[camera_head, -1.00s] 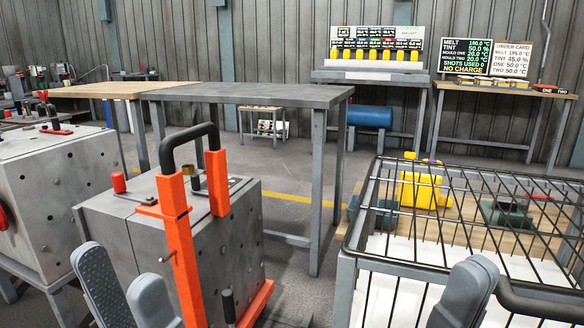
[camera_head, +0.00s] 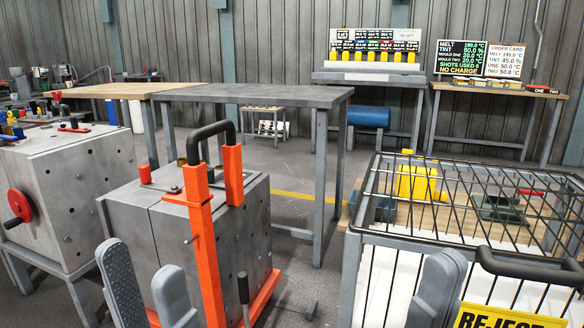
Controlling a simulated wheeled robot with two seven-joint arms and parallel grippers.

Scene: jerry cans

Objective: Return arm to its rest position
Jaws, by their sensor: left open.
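My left gripper (camera_head: 140,258) is at the lower left, its two grey fingers upright and apart with nothing between them. It stands in front of a grey metal mould block (camera_head: 165,215) with an orange handle frame (camera_head: 201,250); I cannot tell whether they touch. One grey finger of my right gripper (camera_head: 437,288) shows at the bottom, in front of the white-walled wire cage (camera_head: 385,262). Its other finger is not visible, so its opening cannot be judged. The arms behind both grippers are out of frame.
The cage has a black wire lid and a yellow REJECT sign (camera_head: 505,318). Beyond it, a yellow jerry can (camera_head: 418,183) stands on a wooden surface. Another mould block with a red knob (camera_head: 18,203) is at left. A grey table (camera_head: 255,95) stands behind; open floor lies between.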

